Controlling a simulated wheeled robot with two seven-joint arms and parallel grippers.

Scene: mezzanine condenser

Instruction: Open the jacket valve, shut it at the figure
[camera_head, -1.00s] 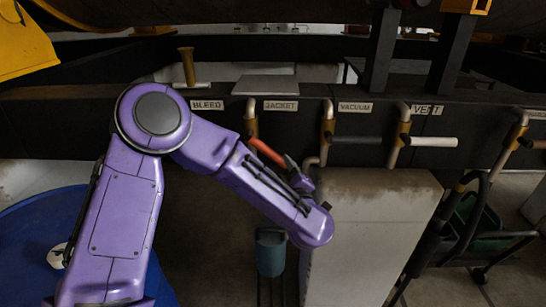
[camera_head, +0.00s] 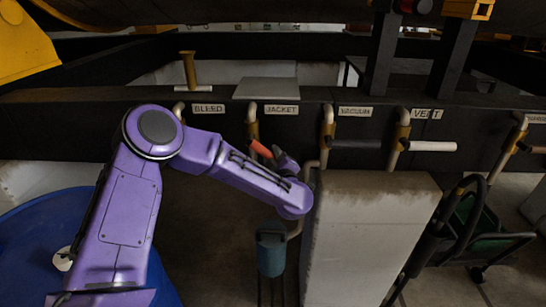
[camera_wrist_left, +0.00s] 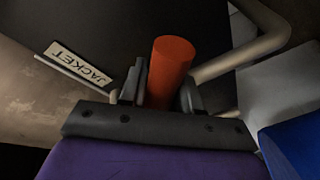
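The jacket valve, under the JACKET label (camera_head: 281,109), has a brass body (camera_head: 252,127) and an orange-red handle (camera_head: 262,149) that slopes down to the right. My left gripper (camera_head: 283,160) is at the handle's lower right part. In the left wrist view the handle (camera_wrist_left: 169,72) stands between the two dark fingers (camera_wrist_left: 164,95), which appear to touch it on both sides. The JACKET label also shows there (camera_wrist_left: 80,62), upside down. The fingertips are partly hidden in the head view. No readable figure shows. My right gripper is not in view.
The vacuum handle (camera_head: 357,143) and white vent handle (camera_head: 432,146) point right. A grey block (camera_head: 365,235) and a teal container (camera_head: 271,252) stand below. A blue drum (camera_head: 25,245) is at left.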

